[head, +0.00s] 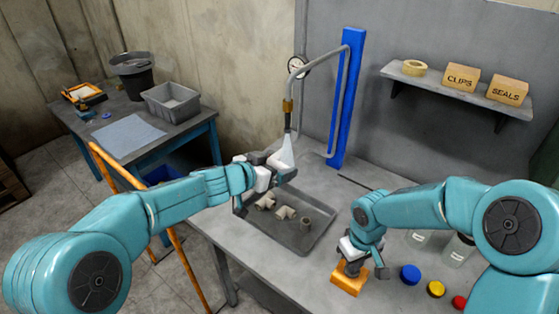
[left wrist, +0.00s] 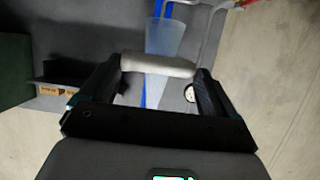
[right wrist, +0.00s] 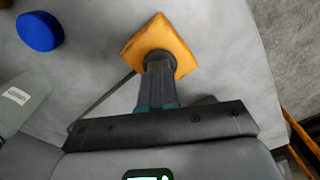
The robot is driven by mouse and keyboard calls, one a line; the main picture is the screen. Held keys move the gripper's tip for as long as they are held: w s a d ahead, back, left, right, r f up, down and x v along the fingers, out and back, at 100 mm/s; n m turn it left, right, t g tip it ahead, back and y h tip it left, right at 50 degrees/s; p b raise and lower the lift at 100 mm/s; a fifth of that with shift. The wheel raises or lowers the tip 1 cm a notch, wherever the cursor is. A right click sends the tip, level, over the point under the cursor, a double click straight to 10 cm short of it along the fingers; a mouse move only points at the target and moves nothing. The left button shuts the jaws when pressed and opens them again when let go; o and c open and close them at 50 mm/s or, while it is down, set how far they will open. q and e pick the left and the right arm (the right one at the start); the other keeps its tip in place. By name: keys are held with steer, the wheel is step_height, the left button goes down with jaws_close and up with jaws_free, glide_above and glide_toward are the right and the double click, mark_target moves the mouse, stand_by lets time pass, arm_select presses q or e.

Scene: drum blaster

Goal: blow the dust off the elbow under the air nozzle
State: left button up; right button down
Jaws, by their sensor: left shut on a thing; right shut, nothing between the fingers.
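The air nozzle (head: 288,106), brass with a dark tip, hangs from a grey bent pipe on the blue post. A pale translucent cone (head: 286,148) spreads down from its tip; it also shows in the left wrist view (left wrist: 166,38). My left gripper (head: 280,168) is below the nozzle, shut on a whitish pipe piece, the elbow (left wrist: 158,65). The cone meets the elbow; any dust on it cannot be made out. My right gripper (right wrist: 160,72) is shut and empty, its tips down at an orange block (right wrist: 178,40) on the bench; contact looks likely.
A grey tray (head: 316,243) with several fittings lies below my left gripper. Blue (head: 411,274), yellow (head: 436,289) and red (head: 459,302) round pieces lie right of the orange block. A wall shelf (head: 440,84) holds boxes. A second table (head: 185,128) stands back left.

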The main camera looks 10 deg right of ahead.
stand_by(0.3)
steer(key=shift+r, duration=3.5)
steer(key=shift+f, duration=0.1)
arm_select(q)
steer(key=shift+s+a+b, duration=0.25)
steer(key=shift+a+b, duration=0.05)
steer(key=shift+a, duration=0.05)
arm_select(e)
steer(key=shift+f, duration=0.3)
step_height(320, 180, down, 2)
steer(key=shift+f+b, duration=0.1)
steer(key=shift+b, duration=1.05)
arm_select(q)
steer(key=s+a, duration=0.6)
steer(key=a, duration=0.1)
arm_select(e)
steer(key=shift+f, duration=0.1)
